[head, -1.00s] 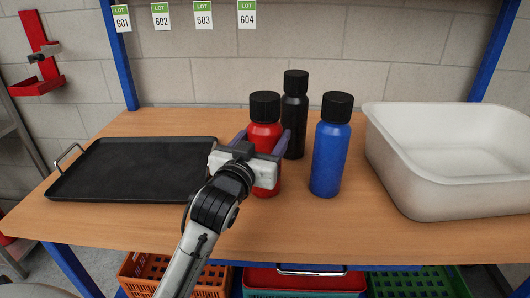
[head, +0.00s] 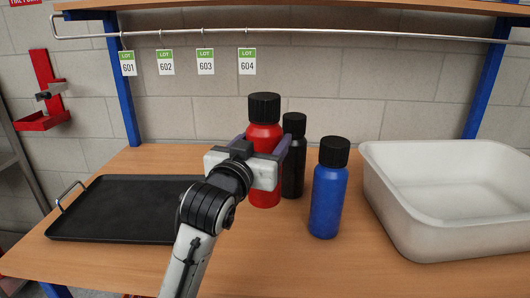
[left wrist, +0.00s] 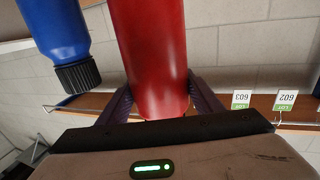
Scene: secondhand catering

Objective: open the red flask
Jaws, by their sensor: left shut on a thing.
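The red flask (head: 263,190) has a black cap (head: 264,108) on and stands upright in my left gripper (head: 265,158). The fingers are shut around the flask's upper body, below the cap. My right gripper is not in view.
A black flask (head: 293,170) stands just right of and behind the red one. A blue flask (head: 327,203) stands to the right in front. A white tub (head: 400,220) fills the table's right side. A black tray (head: 110,210) lies at left. Lot tags (head: 205,62) hang from a rail above.

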